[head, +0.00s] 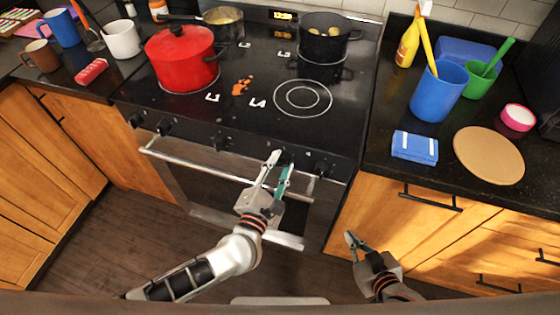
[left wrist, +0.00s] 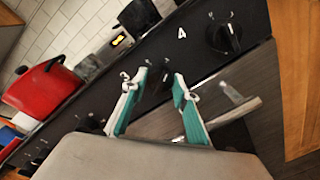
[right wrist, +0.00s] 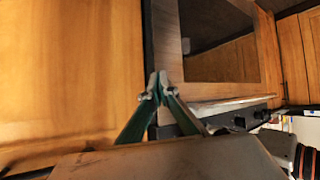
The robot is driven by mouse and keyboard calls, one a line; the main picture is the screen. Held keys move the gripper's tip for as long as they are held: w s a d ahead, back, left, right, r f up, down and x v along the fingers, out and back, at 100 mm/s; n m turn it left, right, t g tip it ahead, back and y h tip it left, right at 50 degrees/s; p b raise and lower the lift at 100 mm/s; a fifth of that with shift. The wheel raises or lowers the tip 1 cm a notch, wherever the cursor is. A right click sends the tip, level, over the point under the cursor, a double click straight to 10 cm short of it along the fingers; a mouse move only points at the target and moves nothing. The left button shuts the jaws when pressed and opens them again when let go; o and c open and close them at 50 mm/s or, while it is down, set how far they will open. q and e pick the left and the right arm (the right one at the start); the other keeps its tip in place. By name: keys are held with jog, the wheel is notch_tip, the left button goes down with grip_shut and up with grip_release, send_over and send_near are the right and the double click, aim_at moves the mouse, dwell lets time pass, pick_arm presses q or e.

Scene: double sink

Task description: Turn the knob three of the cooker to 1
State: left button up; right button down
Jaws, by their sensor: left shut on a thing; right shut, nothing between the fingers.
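The cooker (head: 340,118) is black, with a row of dark knobs along its front panel. My left gripper (head: 279,164) is at that panel, its fingers on either side of knob three (left wrist: 157,82) in the left wrist view, beside a white "3". It is shut on this knob, which the fingers partly hide. Knob three's pointer cannot be read. Knob four (left wrist: 226,38) is to the right, under a white "4". My right gripper (head: 352,240) is shut and empty, low in front of the right-hand cabinet; its fingertips (right wrist: 160,88) meet in the right wrist view.
The oven door handle (head: 190,166) runs just below the knobs, near my left gripper. A red pot (head: 180,62) and a black pot (head: 322,46) stand on the cooktop. The right counter holds a blue cup (head: 436,95), a sponge (head: 414,148) and a round board (head: 488,156).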

pick_arm(q)
jog(key=o, duration=1.1)
jog(key=v, duration=1.2)
jog(key=s+a+f+m+g+y, duration=0.1)
jog(key=a+f+m, duration=0.4)
jog(key=m, duration=0.4)
jog(key=s+a+f+m+g+y, duration=0.1)
jog(key=a+f+m+g, duration=0.1)
jog(key=a+f+m, duration=0.3)
jog(key=s+a+f+m+g+y, duration=0.1)
jog(key=a+f+m, duration=0.4)
jog(key=m, duration=0.7)
jog(key=shift+s+a+f+m+g, duration=0.3)
jog(key=shift+s+a+m+g, duration=0.1)
jog(key=shift+s+a+g, duration=0.25)
